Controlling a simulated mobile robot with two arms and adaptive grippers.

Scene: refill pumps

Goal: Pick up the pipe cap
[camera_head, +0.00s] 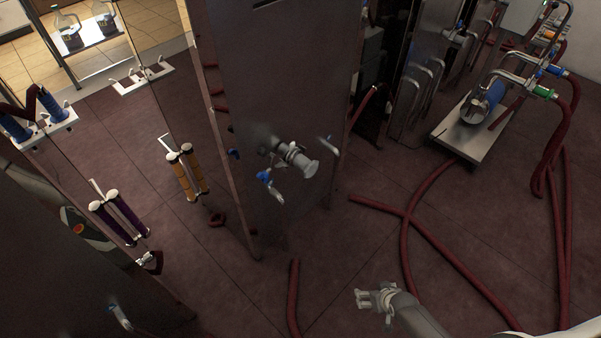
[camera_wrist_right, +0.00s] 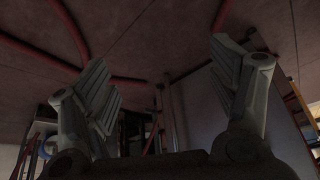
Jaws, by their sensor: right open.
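A grey metal pipe fitting (camera_head: 292,156) sticks out from the side of the tall dark cabinet in the middle of the head view. Its round end, which looks like the pipe cap (camera_head: 311,168), faces right, and a blue-handled valve (camera_head: 265,177) hangs at its left. My right gripper (camera_head: 366,299) is low in the head view, below and to the right of the fitting and well apart from it. In the right wrist view my right gripper (camera_wrist_right: 165,75) has its fingers spread with nothing between them. The cap is not clear in that view. My left gripper is not in view.
The tall dark cabinet (camera_head: 275,75) blocks the middle. Dark red hoses (camera_head: 407,260) lie across the floor near my right arm. A wheeled pump cart (camera_head: 462,136) stands at the right. Orange (camera_head: 187,174) and purple (camera_head: 124,216) cylinders are mounted on the left.

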